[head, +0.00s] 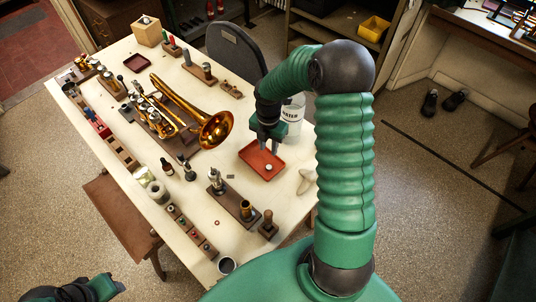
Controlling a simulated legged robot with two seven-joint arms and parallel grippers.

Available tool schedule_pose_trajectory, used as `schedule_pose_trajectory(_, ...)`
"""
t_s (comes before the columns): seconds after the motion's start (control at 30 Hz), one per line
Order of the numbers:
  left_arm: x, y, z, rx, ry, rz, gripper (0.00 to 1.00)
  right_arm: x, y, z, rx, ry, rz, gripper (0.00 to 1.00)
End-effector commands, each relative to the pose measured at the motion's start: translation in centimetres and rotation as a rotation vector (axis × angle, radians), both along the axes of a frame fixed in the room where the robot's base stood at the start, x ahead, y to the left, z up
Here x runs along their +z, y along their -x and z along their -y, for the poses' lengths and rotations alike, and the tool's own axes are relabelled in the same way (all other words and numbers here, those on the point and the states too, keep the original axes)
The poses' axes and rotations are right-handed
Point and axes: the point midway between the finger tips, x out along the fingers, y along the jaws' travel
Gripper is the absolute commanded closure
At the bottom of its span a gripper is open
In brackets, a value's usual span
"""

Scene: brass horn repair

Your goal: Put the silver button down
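A small silver button (268,167) lies in a shallow red-brown tray (250,156) on the right part of the pale worktable. My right gripper (268,149) hangs over the tray, pointing down. Its two dark fingertips look apart, with nothing visible between them, and the button shows just below them in the picture, apart from them. My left arm's end (75,291) shows only in part at the lower left corner, off the table; its fingers cannot be made out.
A white water cup (293,115) stands close behind my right gripper. A brass horn (205,125) lies left of the tray. A wooden block with a silver post (235,202) is in front. A pale, curved item (305,182) lies right of the tray. A chair (236,58) stands behind the table.

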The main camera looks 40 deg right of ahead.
Motion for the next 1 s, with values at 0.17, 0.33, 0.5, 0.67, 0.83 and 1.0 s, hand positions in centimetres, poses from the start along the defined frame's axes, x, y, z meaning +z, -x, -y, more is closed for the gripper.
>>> schedule_pose_trajectory(0.17, 0.0, 0.0, 0.0, 0.0, 0.0, 0.0, 0.64, 1.6, 0.3, -2.7, -0.172, 0.016, 0.017, 0.7)
schedule_pose_trajectory(0.33, 0.0, 0.0, 0.0, 0.0, 0.0, 0.0, 0.64, 4.2, 2.3, -9.0, -0.695, 0.018, 0.086, 0.7)
schedule_pose_trajectory(0.5, 0.0, 0.0, 0.0, 0.0, 0.0, 0.0, 0.64, 6.3, 5.7, -14.5, -1.294, -0.065, 0.158, 0.7)
schedule_pose_trajectory(0.67, 0.0, 0.0, 0.0, 0.0, 0.0, 0.0, 0.64, 7.1, 8.4, -17.6, -1.717, -0.174, 0.168, 0.7)
schedule_pose_trajectory(0.83, 0.0, 0.0, 0.0, 0.0, 0.0, 0.0, 0.64, 7.3, 9.3, -18.5, -1.879, -0.218, 0.157, 0.7)
schedule_pose_trajectory(1.0, 0.0, 0.0, 0.0, 0.0, 0.0, 0.0, 0.64, 7.3, 9.3, -18.5, -1.883, -0.218, 0.157, 0.7)
